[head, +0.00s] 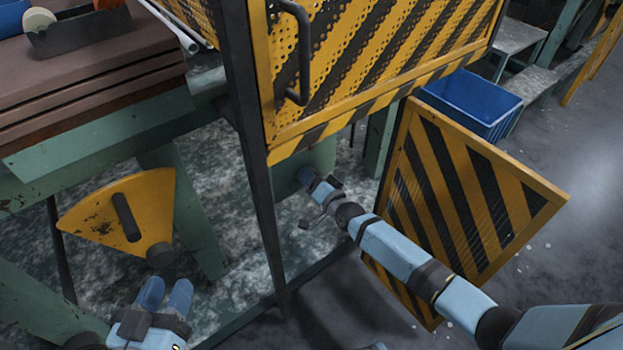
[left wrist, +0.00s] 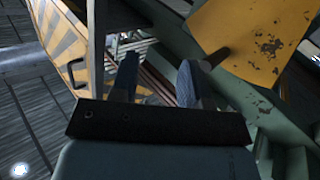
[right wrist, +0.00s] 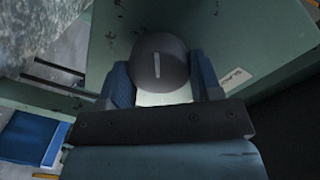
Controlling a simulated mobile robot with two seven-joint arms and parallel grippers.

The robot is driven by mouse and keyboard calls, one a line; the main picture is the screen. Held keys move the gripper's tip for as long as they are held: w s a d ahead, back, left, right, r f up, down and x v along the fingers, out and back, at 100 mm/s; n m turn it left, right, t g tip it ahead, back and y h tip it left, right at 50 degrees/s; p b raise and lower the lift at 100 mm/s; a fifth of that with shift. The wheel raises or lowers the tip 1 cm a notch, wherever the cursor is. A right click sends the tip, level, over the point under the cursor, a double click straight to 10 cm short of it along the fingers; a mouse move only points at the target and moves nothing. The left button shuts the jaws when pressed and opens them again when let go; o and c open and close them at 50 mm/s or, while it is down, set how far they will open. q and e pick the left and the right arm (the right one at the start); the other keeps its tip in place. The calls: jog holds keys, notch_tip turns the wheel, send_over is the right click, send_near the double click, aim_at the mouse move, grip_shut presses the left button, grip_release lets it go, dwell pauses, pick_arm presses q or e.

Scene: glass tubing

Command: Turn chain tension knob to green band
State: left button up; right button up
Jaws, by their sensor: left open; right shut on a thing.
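The chain tension knob (right wrist: 158,66) is a round dark knob with a pale line on its face, on a green panel (right wrist: 215,30) in the right wrist view. My right gripper (right wrist: 160,90) is shut on it, one finger on each side. In the head view my right gripper (head: 308,182) reaches under the striped guard, and the knob is hidden there. No green band can be made out. A small white label (right wrist: 236,78) is on the panel right of the knob. My left gripper (head: 165,292) is open and empty, below a yellow fan-shaped plate (head: 90,215); it also shows in the left wrist view (left wrist: 158,75).
A yellow-black perforated guard (head: 350,60) with a dark handle (head: 302,50) hangs above my right gripper. A dark post (head: 250,150) stands between my grippers.

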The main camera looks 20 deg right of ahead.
jog(key=o, duration=0.9)
pick_arm(q)
jog(key=s+a+f+g+y+p, duration=0.1)
jog(key=a+f+g+y+p, duration=0.1)
jog(key=f, duration=0.4)
jog(key=shift+s+a+g+p, duration=0.4)
jog(key=shift+a+g+p, duration=0.15)
jog(key=shift+p, duration=0.2)
pick_arm(e)
jog(key=v, duration=1.4)
jog(key=shift+r, duration=0.1)
pick_arm(q)
jog(key=shift+d+f, duration=0.1)
pick_arm(e)
jog(key=shift+w, duration=0.1)
